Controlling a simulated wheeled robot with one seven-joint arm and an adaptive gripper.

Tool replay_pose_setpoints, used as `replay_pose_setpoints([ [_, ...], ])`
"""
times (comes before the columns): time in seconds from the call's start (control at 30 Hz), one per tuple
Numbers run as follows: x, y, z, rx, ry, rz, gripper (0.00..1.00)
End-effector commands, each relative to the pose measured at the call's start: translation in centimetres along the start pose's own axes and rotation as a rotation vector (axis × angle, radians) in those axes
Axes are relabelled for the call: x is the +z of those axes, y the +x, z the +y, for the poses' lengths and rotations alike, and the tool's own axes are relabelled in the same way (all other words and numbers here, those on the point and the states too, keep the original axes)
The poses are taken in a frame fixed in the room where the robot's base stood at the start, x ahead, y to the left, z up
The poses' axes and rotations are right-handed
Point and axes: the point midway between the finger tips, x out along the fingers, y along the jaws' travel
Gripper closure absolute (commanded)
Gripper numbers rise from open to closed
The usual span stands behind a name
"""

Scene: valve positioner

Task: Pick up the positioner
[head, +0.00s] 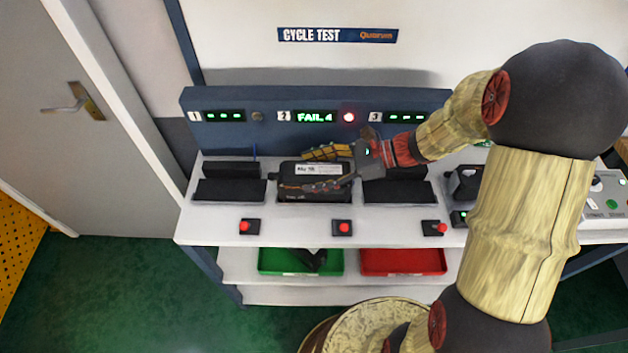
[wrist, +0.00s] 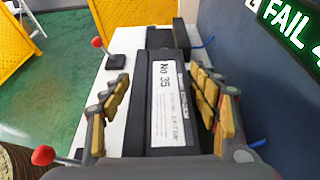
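The positioner is a black box with a white label reading "No 35" (head: 300,180). It sits at station 2 on the white bench, under the "FAIL 4" display. In the wrist view the positioner (wrist: 163,78) lies lengthwise between my fingers. My gripper (head: 322,170) is over the positioner, reaching in from the right. Its yellow-padded fingers (wrist: 162,105) are spread, one on each side of the box. A gap shows between the left finger and the box; contact on the right side is hard to tell. The near end of the box is hidden by my gripper.
Black fixtures stand at station 1 (head: 230,189) and station 3 (head: 400,191). Red buttons (head: 344,227) line the bench front. The blue display panel (head: 230,130) rises behind. A green tray (head: 275,262) holding a dark part and a red tray (head: 400,262) sit on the shelf below.

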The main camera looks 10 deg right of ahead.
Motion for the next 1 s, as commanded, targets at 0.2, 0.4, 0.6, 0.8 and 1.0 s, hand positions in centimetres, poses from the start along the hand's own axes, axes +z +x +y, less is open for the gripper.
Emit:
replay_pose_setpoints([
  [0.2, -0.01, 0.0, 0.01, 0.0, 0.0, 0.0, 0.53],
  [0.4, -0.01, 0.0, 0.01, 0.0, 0.0, 0.0, 0.64],
  [0.6, -0.02, 0.01, 0.02, 0.0, 0.0, 0.0, 0.76],
  [0.8, -0.02, 0.01, 0.02, 0.001, 0.0, 0.0, 0.87],
  [1.0, -0.03, 0.01, 0.03, 0.001, 0.001, 0.0, 0.98],
])
